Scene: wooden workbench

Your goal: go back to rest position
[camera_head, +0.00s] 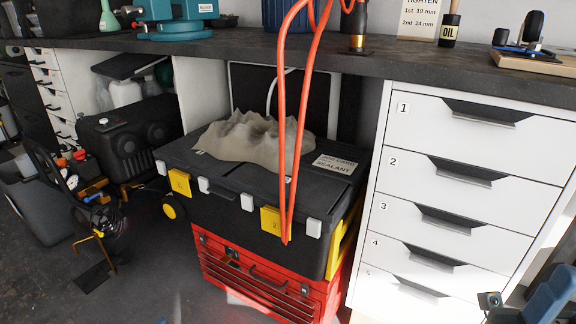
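No gripper fingers show in the head view. A blue-grey part with a small dark camera-like piece sits in the bottom right corner, in front of the white drawers; it may be part of my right arm, but no fingers can be made out. My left gripper is not in view. Whether either gripper holds anything cannot be seen.
The dark bench top (330,45) runs across the back. A white drawer cabinet (468,148) stands at right. A black toolbox (236,205) with a grey cloth (255,142) sits on a red tool chest (265,285). An orange cable (280,120) hangs in front. Clutter fills the left.

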